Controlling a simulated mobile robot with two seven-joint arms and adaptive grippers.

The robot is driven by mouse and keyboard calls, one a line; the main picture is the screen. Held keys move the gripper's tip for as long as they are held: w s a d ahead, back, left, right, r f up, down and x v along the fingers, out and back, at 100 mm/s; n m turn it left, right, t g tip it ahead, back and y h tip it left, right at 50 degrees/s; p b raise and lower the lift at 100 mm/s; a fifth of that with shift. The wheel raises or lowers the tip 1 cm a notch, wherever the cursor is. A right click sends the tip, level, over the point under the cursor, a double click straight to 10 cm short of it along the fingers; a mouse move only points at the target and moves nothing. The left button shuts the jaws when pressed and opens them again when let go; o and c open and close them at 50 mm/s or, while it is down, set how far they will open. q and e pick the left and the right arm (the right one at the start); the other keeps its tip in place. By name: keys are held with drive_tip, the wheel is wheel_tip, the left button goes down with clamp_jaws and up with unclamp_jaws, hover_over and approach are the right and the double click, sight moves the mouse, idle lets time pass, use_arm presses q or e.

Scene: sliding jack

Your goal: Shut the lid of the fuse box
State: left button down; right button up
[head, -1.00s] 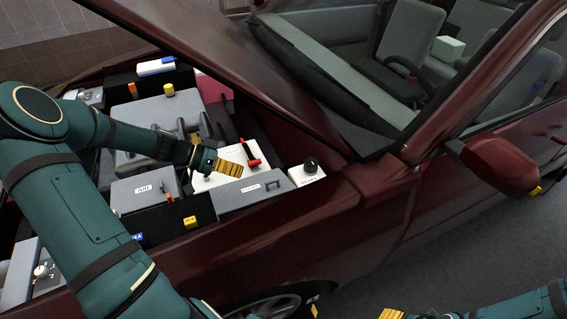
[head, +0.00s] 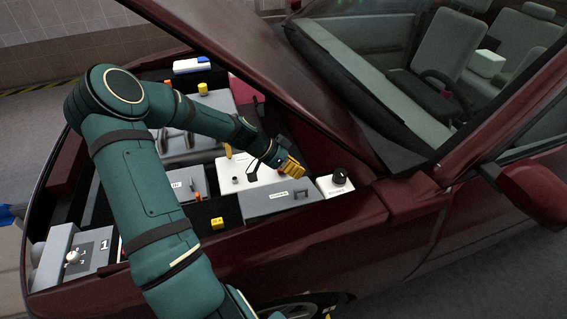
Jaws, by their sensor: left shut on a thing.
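A grey box (head: 295,204) with a white label and a small handle sits at the bay's near right edge; it may be the fuse box, but its label is too small to read surely. Its top looks flat. My left gripper (head: 291,168) has yellow fingertips and is just behind this box, at the right end of a white box (head: 232,178). It is shut where a red handle stood; the fingers hide that handle, so the grip itself is not clear. My right gripper is out of view.
A small white box with a black knob (head: 338,182) stands right of the grey box. The raised hood (head: 250,65) slants above the bay. A yellow piece (head: 217,223) and a box with a round knob (head: 72,257) lie along the front left.

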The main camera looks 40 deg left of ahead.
sight(307, 202)
use_arm(q)
drive_tip(key=shift+d+f+b, duration=0.1)
drive_tip(key=shift+d+f, duration=0.2)
drive_tip(key=shift+f, duration=0.45)
drive_tip(key=shift+d+f+b, duration=0.1)
drive_tip(key=shift+d+f, duration=0.15)
drive_tip(key=shift+f, duration=0.55)
drive_tip(key=shift+d+f+b, duration=0.1)
drive_tip(key=shift+d+f, duration=0.2)
drive_tip(key=shift+f, duration=0.45)
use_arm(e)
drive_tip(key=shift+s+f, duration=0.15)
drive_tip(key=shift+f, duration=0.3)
use_arm(q)
drive_tip(key=d+f, duration=0.1)
drive_tip(key=s+f+b, duration=0.1)
drive_tip(key=d+f, duration=0.1)
drive_tip(key=f, duration=0.1)
drive_tip(key=shift+s+d+f, duration=0.1)
drive_tip(key=shift+s+d, duration=0.1)
drive_tip(key=shift+d, duration=0.15)
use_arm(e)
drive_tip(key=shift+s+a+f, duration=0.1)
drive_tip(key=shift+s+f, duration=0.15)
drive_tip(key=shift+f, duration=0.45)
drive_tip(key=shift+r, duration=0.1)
